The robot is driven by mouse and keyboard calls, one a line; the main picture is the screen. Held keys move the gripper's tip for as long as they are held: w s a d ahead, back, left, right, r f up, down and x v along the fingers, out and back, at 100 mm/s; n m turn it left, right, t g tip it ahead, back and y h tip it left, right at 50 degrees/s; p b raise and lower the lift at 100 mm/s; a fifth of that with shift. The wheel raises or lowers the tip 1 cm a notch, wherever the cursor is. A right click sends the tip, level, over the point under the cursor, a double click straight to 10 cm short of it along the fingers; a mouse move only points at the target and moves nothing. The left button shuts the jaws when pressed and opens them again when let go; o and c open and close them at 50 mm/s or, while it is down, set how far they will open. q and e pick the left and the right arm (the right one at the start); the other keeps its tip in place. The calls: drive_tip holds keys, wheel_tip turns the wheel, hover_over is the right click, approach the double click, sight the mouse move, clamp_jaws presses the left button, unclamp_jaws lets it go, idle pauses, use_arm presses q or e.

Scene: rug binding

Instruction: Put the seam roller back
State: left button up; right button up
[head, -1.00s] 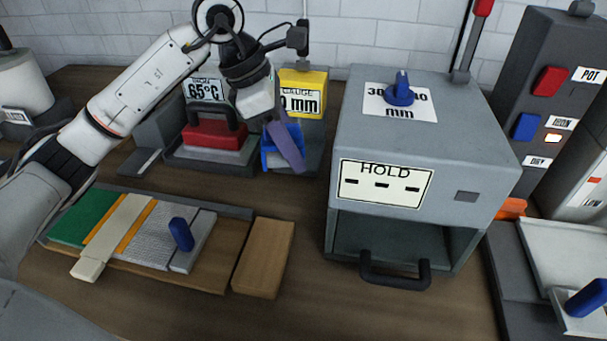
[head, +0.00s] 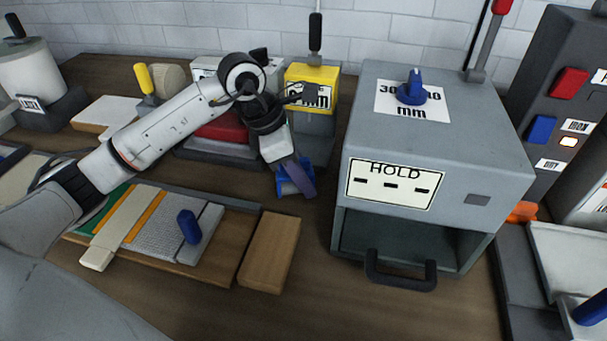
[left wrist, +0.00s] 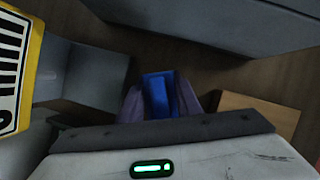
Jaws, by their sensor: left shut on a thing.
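My left gripper (head: 295,182) has purple fingers, points down and is shut on a blue piece (head: 284,187) in front of the yellow-topped gauge stand (head: 312,78). The left wrist view shows the blue piece (left wrist: 158,95) between the purple fingers, with dark bench below. The fingers hide part of it, and I cannot tell for certain that it is the seam roller. I cannot tell whether it touches the bench. My right gripper is not in view.
The grey HOLD box (head: 445,150) with a black handle stands close on the right. A board with strips and a blue knob (head: 188,226) lies in front, beside a wooden block (head: 268,252). My left arm partly hides the red block (head: 222,130).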

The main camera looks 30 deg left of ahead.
use_arm(q)
drive_tip(key=o, duration=1)
drive_tip(key=shift+f, duration=0.1)
drive_tip(key=v, duration=1.2)
drive_tip(key=shift+b, duration=0.3)
